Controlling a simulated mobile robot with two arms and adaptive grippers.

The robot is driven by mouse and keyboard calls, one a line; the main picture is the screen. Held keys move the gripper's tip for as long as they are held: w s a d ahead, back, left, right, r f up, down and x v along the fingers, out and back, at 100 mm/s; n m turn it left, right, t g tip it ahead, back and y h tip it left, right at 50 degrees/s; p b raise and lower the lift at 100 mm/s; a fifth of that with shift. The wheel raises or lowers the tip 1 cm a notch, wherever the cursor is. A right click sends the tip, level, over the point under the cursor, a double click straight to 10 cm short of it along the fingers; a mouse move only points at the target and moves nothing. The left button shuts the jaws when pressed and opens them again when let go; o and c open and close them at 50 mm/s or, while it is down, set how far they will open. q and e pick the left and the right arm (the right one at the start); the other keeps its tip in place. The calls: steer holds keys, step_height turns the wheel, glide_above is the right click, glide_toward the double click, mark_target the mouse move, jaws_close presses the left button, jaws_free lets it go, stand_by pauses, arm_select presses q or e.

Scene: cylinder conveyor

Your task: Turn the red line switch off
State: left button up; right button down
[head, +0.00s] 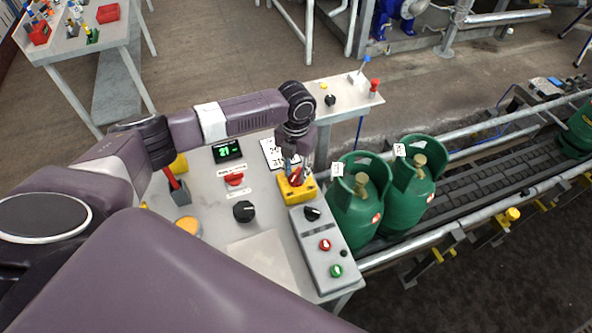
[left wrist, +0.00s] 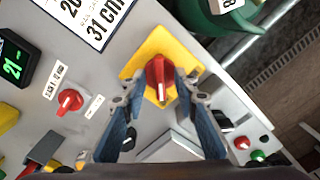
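A red rotary switch (head: 296,177) sits on a yellow box on the grey console. The left wrist view shows its red knob (left wrist: 160,74) on the square yellow plate (left wrist: 187,56), with the handle pointing toward the bottom of the picture. My left gripper (head: 291,165) is over this switch. In the left wrist view its two blue fingers are apart, one on each side of the knob, with gaps visible. A smaller red knob (head: 235,179) between white labels is left of the yellow box; it also shows in the left wrist view (left wrist: 70,99). My right gripper is not in view.
The console also carries a green-digit display (head: 227,151), a black knob (head: 244,211) and a grey button box (head: 322,245). Green gas cylinders (head: 357,208) stand just right of it on the conveyor. A lever panel (head: 345,95) is behind.

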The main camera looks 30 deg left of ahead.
mark_target(296, 174)
arm_select(q)
steer(key=shift+r, duration=0.1)
step_height(296, 174, up, 12)
stand_by(0.4)
steer(key=shift+s, duration=0.1)
stand_by(0.4)
